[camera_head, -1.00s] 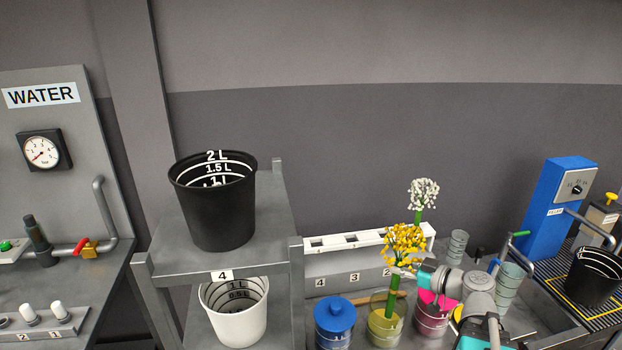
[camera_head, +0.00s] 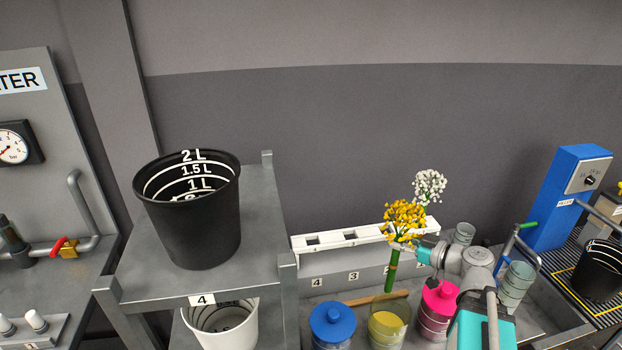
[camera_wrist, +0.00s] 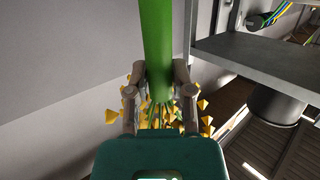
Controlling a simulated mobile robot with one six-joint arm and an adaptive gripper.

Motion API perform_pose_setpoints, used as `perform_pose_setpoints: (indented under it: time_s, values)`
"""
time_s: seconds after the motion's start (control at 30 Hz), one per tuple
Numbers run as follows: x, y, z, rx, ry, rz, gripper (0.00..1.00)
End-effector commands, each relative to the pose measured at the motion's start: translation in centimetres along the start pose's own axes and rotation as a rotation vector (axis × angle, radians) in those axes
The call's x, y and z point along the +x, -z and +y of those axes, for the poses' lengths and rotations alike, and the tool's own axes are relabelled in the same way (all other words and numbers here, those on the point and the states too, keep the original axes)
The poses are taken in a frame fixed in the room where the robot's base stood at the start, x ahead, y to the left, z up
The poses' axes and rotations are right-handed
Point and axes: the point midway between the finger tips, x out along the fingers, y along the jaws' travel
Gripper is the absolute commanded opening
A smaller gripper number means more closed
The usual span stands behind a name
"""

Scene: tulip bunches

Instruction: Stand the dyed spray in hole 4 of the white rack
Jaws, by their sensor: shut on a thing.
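The dyed spray is a bunch of yellow flowers (camera_head: 404,218) on a thick green stem (camera_head: 391,270). My gripper (camera_head: 405,249) is shut on the stem just below the flowers and holds it upright. The stem's lower end shows just above the jar of yellow liquid (camera_head: 388,328). In the wrist view the stem (camera_wrist: 156,45) runs between the fingers of my gripper (camera_wrist: 158,92), with yellow flowers behind them. The white rack (camera_head: 330,247) stands at the back. Its hole 4 (camera_head: 312,241), at the left end above label 4, looks empty.
A white spray (camera_head: 430,186) stands at the rack's right end. A grey shelf (camera_head: 262,215) with a black bucket (camera_head: 190,225) stands left of the rack.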

Motion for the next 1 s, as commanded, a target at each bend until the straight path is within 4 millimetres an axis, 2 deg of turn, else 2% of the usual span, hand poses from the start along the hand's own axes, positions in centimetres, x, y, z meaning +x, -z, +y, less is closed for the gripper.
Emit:
perform_pose_setpoints:
  time_s: [0.37, 0.57, 0.77, 1.0]
  values:
    - [0.7, 0.3, -0.3, -0.002, 0.014, 0.000, 0.00]
    - [2.5, 1.3, 0.4, -0.006, 0.033, 0.000, 0.00]
    - [6.6, 3.4, 1.4, -0.015, 0.075, -0.001, 0.00]
    - [13.9, 6.8, 2.1, -0.030, 0.142, -0.002, 0.00]
